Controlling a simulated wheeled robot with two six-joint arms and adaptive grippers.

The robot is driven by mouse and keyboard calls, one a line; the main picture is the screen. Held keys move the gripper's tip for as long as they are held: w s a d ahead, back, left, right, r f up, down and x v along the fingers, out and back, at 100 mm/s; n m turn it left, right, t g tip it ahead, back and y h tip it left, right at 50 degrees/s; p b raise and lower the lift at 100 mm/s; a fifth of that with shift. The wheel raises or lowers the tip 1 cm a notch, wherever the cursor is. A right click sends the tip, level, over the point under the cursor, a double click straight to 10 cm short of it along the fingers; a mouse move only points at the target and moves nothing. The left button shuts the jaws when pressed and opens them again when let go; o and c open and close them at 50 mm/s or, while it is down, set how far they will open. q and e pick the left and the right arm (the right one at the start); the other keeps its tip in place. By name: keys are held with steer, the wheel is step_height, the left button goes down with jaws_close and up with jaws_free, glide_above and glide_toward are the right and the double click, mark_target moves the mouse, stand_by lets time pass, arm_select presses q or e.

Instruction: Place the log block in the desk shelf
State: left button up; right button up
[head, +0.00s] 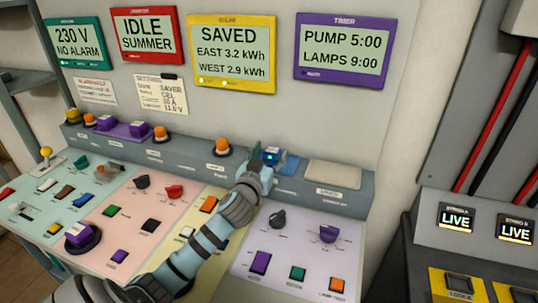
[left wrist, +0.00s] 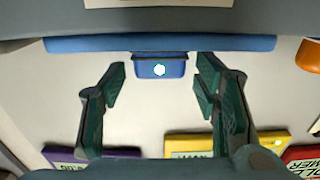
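A small blue block (left wrist: 160,68) with a white hexagonal mark shows in the left wrist view, between and beyond the fingertips; I take it for the log block. In the head view a blue patch (head: 290,164) shows beside my gripper. My left gripper (left wrist: 161,75) is open, with a visible gap between each finger and the block. In the head view my left gripper (head: 268,158) is over the grey desk shelf (head: 345,200) at the back of the desk and partly hides what is there. My right gripper is not in view.
A beige pad labelled lunch (head: 333,174) lies to the right. The desk top (head: 215,250) carries several switches and knobs. Display screens (head: 233,52) hang on the wall behind.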

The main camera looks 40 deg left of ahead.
arm_select(q)
steer(key=shift+s+r, duration=0.1)
steer(key=shift+s, duration=0.05)
steer(key=v, duration=1.2)
